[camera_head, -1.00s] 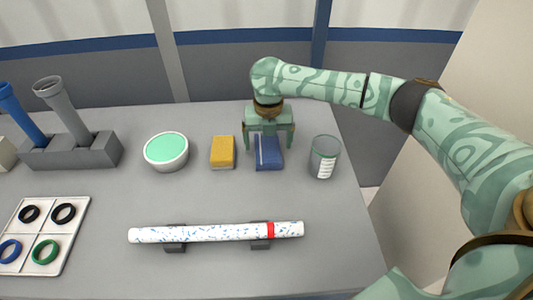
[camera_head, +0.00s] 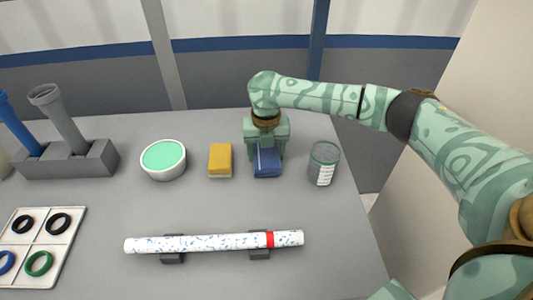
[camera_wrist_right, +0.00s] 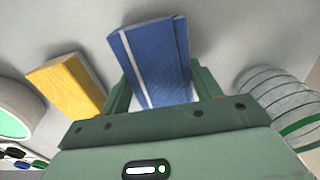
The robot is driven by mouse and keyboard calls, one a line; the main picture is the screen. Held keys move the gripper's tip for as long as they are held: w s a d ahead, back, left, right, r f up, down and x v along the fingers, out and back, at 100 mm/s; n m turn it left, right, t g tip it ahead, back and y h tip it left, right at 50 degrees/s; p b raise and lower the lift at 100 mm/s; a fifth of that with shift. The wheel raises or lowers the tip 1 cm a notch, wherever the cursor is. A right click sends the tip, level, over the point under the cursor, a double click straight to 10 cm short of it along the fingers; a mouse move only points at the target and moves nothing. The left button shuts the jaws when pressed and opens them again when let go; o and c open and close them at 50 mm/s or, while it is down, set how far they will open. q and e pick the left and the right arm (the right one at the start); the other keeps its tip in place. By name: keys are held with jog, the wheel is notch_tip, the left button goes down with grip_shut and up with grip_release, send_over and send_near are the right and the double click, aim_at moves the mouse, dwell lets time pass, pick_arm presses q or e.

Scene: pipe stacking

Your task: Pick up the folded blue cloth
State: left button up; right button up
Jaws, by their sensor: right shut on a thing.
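The folded blue cloth (camera_head: 267,164) with a pale stripe is at the back right of the table in the head view. My right gripper (camera_head: 266,150) is over it from behind, shut on it. In the right wrist view the cloth (camera_wrist_right: 158,60) stands between the two fingers, which press on its sides. Whether it is clear of the table is hard to tell. My left gripper is not in view.
A yellow sponge (camera_head: 220,160) lies just left of the cloth, and a glass jar (camera_head: 323,163) stands just right. A bowl of green contents (camera_head: 163,159) is further left. A speckled pipe (camera_head: 213,242) rests on holders in front. The table between is clear.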

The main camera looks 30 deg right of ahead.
jog(key=s+a+r+p, duration=0.1)
jog(key=r, duration=0.2)
jog(key=a+r+p, duration=0.1)
jog(key=r+p, duration=0.1)
jog(key=s+a+r+p, duration=0.1)
jog(key=r+p, duration=0.1)
jog(key=r, duration=0.1)
jog(key=shift+s+a+r, duration=0.25)
jog(key=shift+s+r, duration=0.05)
jog(key=shift+s, duration=0.05)
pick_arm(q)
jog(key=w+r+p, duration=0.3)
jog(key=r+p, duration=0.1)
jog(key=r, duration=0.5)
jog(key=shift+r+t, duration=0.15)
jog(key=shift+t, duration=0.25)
pick_arm(e)
jog(key=s+a+r, duration=0.3)
jog(key=s+a, duration=0.3)
jog(key=a, duration=0.1)
jog(key=shift+a+r, duration=0.2)
jog(key=shift+a, duration=0.05)
